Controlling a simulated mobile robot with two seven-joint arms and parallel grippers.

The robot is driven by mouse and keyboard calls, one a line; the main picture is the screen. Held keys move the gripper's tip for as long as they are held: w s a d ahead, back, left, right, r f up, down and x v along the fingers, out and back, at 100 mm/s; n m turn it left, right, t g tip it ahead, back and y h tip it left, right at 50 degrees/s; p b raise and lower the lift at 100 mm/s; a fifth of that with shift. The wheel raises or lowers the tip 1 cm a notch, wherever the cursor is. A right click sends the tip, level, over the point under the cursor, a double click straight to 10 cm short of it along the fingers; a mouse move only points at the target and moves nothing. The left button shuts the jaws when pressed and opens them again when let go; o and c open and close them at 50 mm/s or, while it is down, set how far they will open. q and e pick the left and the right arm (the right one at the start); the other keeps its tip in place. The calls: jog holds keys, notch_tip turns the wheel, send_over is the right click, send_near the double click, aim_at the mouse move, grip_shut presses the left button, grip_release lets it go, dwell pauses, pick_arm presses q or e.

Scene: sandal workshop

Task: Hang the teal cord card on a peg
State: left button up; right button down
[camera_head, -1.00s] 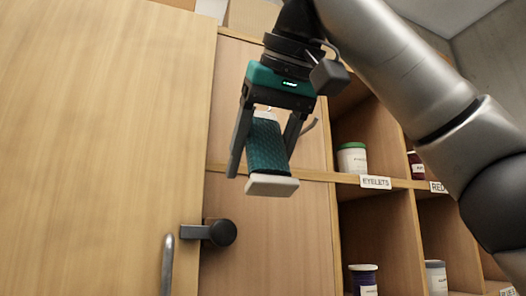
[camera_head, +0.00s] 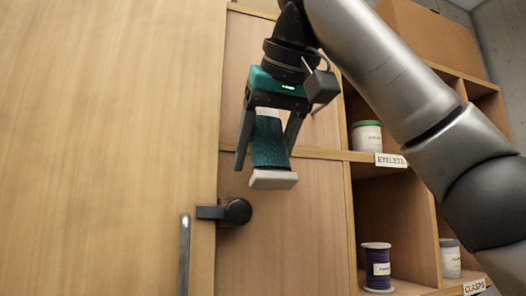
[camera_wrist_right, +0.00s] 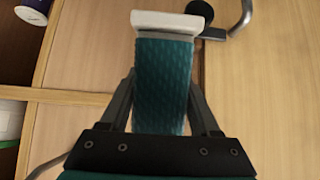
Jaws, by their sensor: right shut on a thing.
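The teal cord card (camera_head: 270,143) is wound with teal cord and has a pale end piece at the bottom. My right gripper (camera_head: 265,160) is shut on it, with one finger on each side, and holds it hanging down in front of the wooden cabinet. In the right wrist view the teal cord card (camera_wrist_right: 163,85) lies between the fingers of the right gripper (camera_wrist_right: 163,90), its pale end pointing away from the palm. A dark peg-like knob (camera_head: 236,211) on a short bar is on the cabinet, below and left of the card. My left gripper is not in view.
A large plain wooden door panel (camera_head: 100,150) with a metal handle (camera_head: 185,255) fills the left. Shelves at right hold a green-lidded jar (camera_head: 366,136) above an "EYELETS" label (camera_head: 390,160), a purple spool (camera_head: 377,268) and a white jar (camera_head: 450,258).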

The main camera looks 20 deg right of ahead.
dwell(0.4)
jog(key=shift+c, duration=0.2)
grip_release()
jog(key=v, duration=1.5)
jog(key=shift+r, duration=0.2)
jog(key=shift+s, duration=0.1)
